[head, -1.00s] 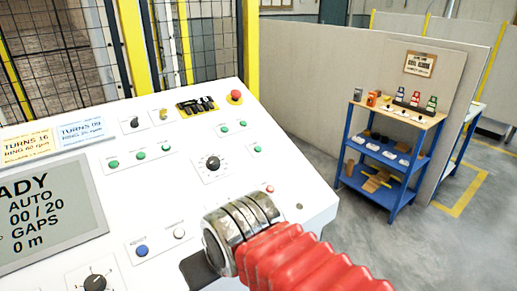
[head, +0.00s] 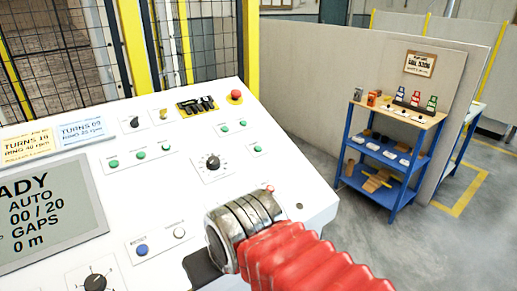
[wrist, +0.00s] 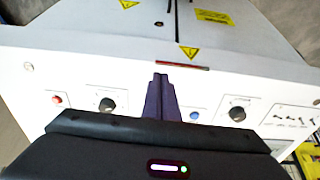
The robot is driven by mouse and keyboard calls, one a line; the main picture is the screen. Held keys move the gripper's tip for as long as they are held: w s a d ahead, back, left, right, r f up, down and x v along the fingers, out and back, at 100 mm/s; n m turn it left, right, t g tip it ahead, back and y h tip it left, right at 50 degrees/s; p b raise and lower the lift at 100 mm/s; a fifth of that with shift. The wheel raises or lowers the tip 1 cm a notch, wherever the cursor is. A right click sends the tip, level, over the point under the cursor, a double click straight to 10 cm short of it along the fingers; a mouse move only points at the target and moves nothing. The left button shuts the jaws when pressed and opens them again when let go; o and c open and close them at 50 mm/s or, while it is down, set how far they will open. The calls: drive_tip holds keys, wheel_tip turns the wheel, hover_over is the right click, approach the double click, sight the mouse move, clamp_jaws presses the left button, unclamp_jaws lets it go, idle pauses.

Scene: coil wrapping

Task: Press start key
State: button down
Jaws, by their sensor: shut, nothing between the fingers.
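The white control panel (head: 215,185) fills the left of the head view. It has several green buttons (head: 140,154), a blue button marked RESET (head: 142,250) and a white button (head: 179,233) beside it. Most labels are too small to read, so I cannot tell which is the start key. In the wrist view my gripper (wrist: 161,77) is shut and empty, its dark fingers over the panel between a black knob (wrist: 107,104) and a blue button (wrist: 194,116). Whether the tips touch the panel is unclear. My arm hides the panel's lower part in the head view.
A grey display (head: 45,215) reads "00 / 20", "AUTO" and "GAPS". A red mushroom button (head: 235,96) sits at the panel's far corner. A mesh fence (head: 55,60) stands behind it. A blue shelf (head: 388,150) stands at the right, with open floor before it.

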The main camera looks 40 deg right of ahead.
sight(258, 148)
drive_tip(key=w+d+m, duration=0.4)
drive_tip(key=d+m, duration=0.1)
drive_tip(key=d, duration=0.2)
drive_tip(key=w+d+m+t+y, duration=0.1)
drive_tip(key=w+d+m, duration=0.3)
drive_tip(key=d, duration=0.2)
drive_tip(key=w+d+m+y, duration=0.1)
drive_tip(key=w+d+m, duration=0.3)
drive_tip(key=d, duration=0.3)
drive_tip(key=shift+d+r+m, duration=0.35)
drive_tip(key=shift+m, duration=0.45)
drive_tip(key=w+d+r+m+t, duration=0.1)
drive_tip(key=w+d+r+m, duration=0.1)
drive_tip(key=d, duration=0.1)
drive_tip(key=w+d+r+m+t, duration=0.1)
drive_tip(key=w+d+r+m, duration=0.1)
drive_tip(key=d, duration=0.1)
drive_tip(key=w+d+r+m+t, duration=0.1)
drive_tip(key=d+r+m+t, duration=0.1)
drive_tip(key=d, duration=0.1)
drive_tip(key=shift+w+d, duration=0.1)
drive_tip(key=shift+w, duration=0.3)
drive_tip(key=w+d+r+m+t, duration=0.1)
drive_tip(key=w+r+m+t, duration=0.2)
drive_tip(key=r, duration=0.4)
drive_tip(key=shift+w+d+r, duration=0.35)
drive_tip(key=shift+w, duration=0.1)
drive_tip(key=shift+f, duration=0.15)
